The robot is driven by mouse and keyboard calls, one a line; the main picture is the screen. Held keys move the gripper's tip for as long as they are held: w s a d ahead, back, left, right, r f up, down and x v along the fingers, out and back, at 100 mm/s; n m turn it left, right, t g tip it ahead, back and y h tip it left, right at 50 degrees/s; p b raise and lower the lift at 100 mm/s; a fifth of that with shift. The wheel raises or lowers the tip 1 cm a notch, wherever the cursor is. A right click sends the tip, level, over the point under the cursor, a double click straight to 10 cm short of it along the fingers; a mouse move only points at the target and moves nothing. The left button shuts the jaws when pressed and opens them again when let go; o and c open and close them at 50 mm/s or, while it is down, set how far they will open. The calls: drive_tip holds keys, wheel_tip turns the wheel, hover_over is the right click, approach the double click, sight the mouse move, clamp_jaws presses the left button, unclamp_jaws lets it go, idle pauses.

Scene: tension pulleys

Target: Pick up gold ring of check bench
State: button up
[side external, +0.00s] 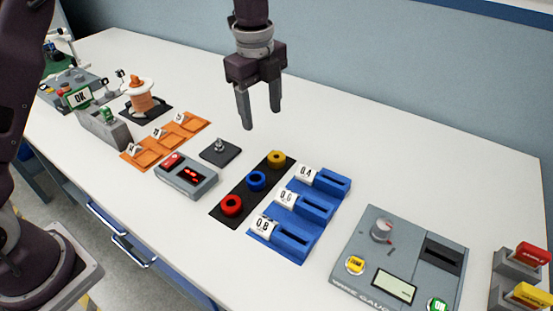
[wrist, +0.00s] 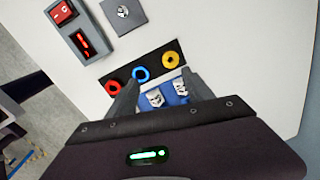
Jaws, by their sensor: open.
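The gold ring (side external: 276,160) lies at the far end of a black strip (side external: 242,194), beyond a blue ring (side external: 256,181) and a red ring (side external: 231,205). In the wrist view the gold ring (wrist: 170,61) is at the right end of the row, beyond the fingertips. My gripper (side external: 260,120) is open and empty, pointing down and held above the bench, behind the gold ring in the side view. In the wrist view my gripper's fingers (wrist: 155,88) show spread apart, with the blue ring (wrist: 140,74) near the gap between them.
Blue slotted blocks (side external: 303,207) marked with number tags stand right of the strip. A grey display box (side external: 187,176) and a small black plate with a metal post (side external: 220,151) are to its left. A wire gauge unit (side external: 400,265) stands at front right. The bench behind is clear.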

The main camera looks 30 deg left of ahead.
drive_tip(key=w+f+m, duration=0.1)
drive_tip(key=f, duration=0.1)
drive_tip(key=w+d+f+m, duration=0.1)
drive_tip(key=f, duration=0.2)
drive_tip(key=w+f+m, duration=0.1)
drive_tip(key=f, duration=0.1)
drive_tip(key=shift+d+f+m+g, duration=0.15)
drive_tip(key=shift+d+m+g, duration=0.15)
drive_tip(key=shift+d+g, duration=0.1)
wheel_tip(320, 180, down, 6)
drive_tip(key=shift+w+a+f, duration=0.15)
drive_tip(key=shift+f, duration=0.1)
drive_tip(key=shift+c, duration=0.4)
clamp_jaws()
wheel_tip(320, 180, up, 10)
wheel_tip(320, 180, up, 5)
hover_over(276, 153)
drive_tip(key=shift+s+d, duration=0.35)
drive_tip(key=shift+s, duration=0.1)
